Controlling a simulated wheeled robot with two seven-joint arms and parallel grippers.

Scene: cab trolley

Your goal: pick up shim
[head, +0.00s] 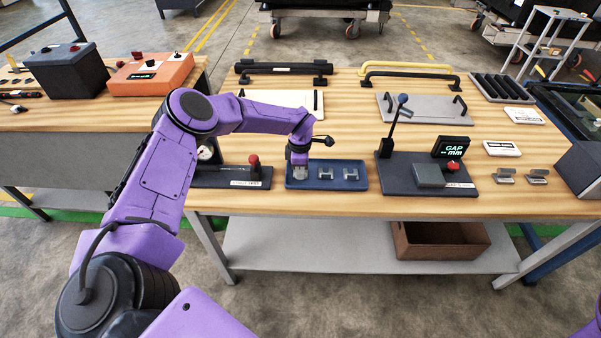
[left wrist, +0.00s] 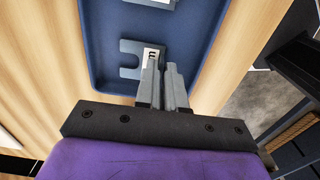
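A blue tray (head: 330,185) on the wooden bench holds small grey notched shims. Two of them, a middle shim (head: 325,174) and a right shim (head: 350,174), lie in the open part of the tray. My left gripper (head: 299,168) points down over the tray's left end. In the left wrist view a grey U-shaped shim (left wrist: 130,66) with a white label lies at the fingertips. The left gripper's fingers (left wrist: 161,70) are close together and cover the shim's right edge. I cannot tell whether they grip it. My right gripper is out of view.
A dark stand with a red knob (head: 254,161) is left of the tray. A gap gauge (head: 453,147) with a lever stands right of it, with more grey pieces (head: 505,175) beyond. Bare wood (head: 350,136) lies behind the tray. A brown box (head: 440,250) is on the shelf below.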

